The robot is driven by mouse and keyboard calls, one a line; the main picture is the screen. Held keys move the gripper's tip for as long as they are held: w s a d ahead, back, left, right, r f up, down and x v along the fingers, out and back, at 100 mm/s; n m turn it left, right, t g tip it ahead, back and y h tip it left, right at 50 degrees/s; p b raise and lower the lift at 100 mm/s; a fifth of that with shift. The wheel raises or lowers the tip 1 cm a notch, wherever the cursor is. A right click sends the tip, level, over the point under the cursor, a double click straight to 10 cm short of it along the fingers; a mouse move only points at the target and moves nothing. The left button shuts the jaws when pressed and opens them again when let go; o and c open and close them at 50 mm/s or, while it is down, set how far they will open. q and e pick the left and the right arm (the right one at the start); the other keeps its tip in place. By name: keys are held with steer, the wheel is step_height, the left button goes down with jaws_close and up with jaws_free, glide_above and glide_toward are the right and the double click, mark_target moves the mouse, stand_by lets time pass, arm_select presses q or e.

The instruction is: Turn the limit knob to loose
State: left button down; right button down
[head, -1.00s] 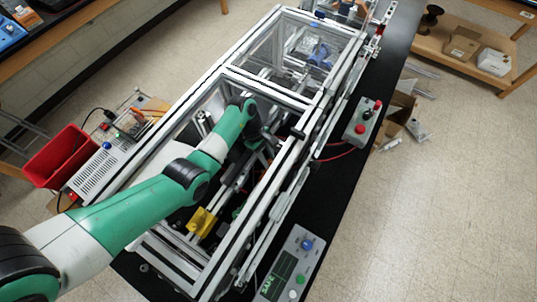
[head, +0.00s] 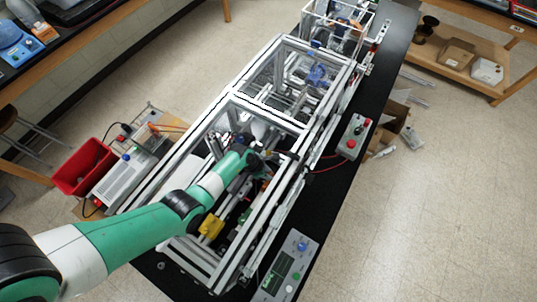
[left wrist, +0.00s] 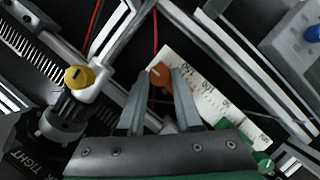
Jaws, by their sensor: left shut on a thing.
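An orange knob (left wrist: 160,75) stands beside a white numbered scale (left wrist: 205,95) in the left wrist view. My left gripper (left wrist: 160,72) has its two fingertips on either side of this knob and is shut on it. A yellow knob (left wrist: 78,78) with a dark slot sits to the left, apart from the fingers. A dark plate lettered "TIGHT" (left wrist: 35,160) shows at the lower left; I cannot tell which knob it belongs to. In the head view my left gripper (head: 258,160) reaches down into the frame, and the knob is hidden there. My right gripper is not in view.
Aluminium frame rails (head: 165,175) surround the gripper. A grey button box (head: 352,137) and a panel with a green screen (head: 284,266) lie on the black bench to the right. A red bin (head: 85,166) stands at the left. Red cables cross nearby.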

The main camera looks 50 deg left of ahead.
arm_select(q)
steer(key=shift+r+n+y+p, duration=0.2)
steer(key=shift+n+y+p, duration=0.2)
steer(key=shift+n+p, duration=0.55)
steer(key=shift+f+p, duration=0.15)
steer(key=shift+p, duration=0.3)
steer(key=shift+f+n, duration=0.1)
steer(key=shift+n, duration=0.15)
steer(key=c, duration=0.6)
jaws_free()
steer(key=shift+d, duration=0.1)
